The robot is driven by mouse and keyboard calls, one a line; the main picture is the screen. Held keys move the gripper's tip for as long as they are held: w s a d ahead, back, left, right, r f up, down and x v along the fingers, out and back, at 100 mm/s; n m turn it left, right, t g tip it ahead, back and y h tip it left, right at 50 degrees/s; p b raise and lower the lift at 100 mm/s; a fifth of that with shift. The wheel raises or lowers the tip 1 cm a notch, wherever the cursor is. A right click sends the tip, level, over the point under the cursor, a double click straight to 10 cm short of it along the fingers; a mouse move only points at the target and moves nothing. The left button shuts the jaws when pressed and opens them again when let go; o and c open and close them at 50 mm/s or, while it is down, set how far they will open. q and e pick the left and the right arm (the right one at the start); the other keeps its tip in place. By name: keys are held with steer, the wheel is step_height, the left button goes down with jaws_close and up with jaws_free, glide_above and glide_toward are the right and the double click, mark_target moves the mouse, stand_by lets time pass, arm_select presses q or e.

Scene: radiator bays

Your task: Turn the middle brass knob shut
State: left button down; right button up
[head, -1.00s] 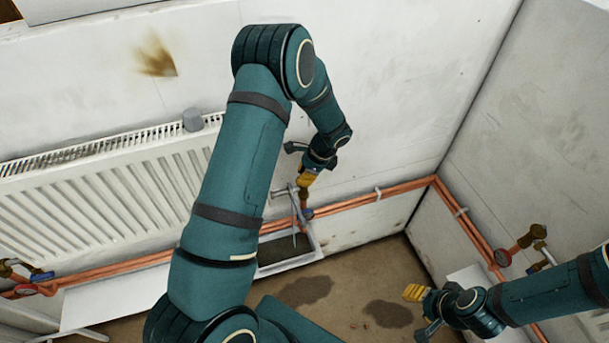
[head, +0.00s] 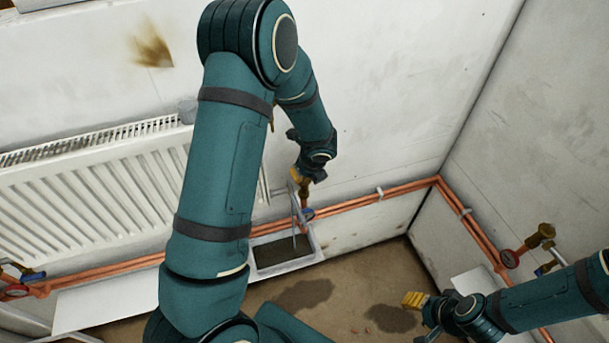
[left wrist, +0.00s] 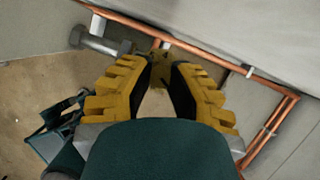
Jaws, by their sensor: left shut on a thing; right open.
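The middle brass knob (left wrist: 182,64) shows in part as a dull brass shape at my left fingertips in the left wrist view. In the head view the fingers mostly hide it. My left gripper (head: 301,180) comes down from above onto the middle valve, by the radiator's right end; it also shows in the left wrist view (left wrist: 161,72). Its yellow-padded fingers are shut on the knob. A blue lever (head: 308,214) sits just below, by the copper pipe. My right gripper (head: 424,312) is open and empty, low at the right, over the floor.
A grey tray (head: 315,249) with dark contents lies under the middle valve. Copper pipes (head: 375,196) run along the wall. A white radiator (head: 95,195) is at left. Other valves stand at far left (head: 22,275) and right (head: 532,243). The floor has dark wet patches.

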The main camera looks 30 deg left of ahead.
arm_select(q)
steer(key=m+b, duration=0.1)
steer(key=m, duration=0.1)
steer(key=shift+s+f+m+t+h, duration=0.1)
steer(key=shift+f+m+t+h, duration=0.05)
steer(key=shift+m+t+h, duration=0.25)
steer(key=m, duration=0.2)
steer(key=shift+m+t+h, duration=0.3)
steer(key=shift+m+h, duration=0.1)
steer(key=m, duration=0.2)
steer(key=shift+a+m+t+h, duration=0.1)
steer(key=shift+m+t+h, duration=0.2)
steer(key=shift+h, duration=0.1)
steer(key=shift+m+h, duration=0.6)
steer(key=shift+m, duration=1.2)
steer(key=c, duration=0.8)
jaws_free()
steer(key=shift+r, duration=0.2)
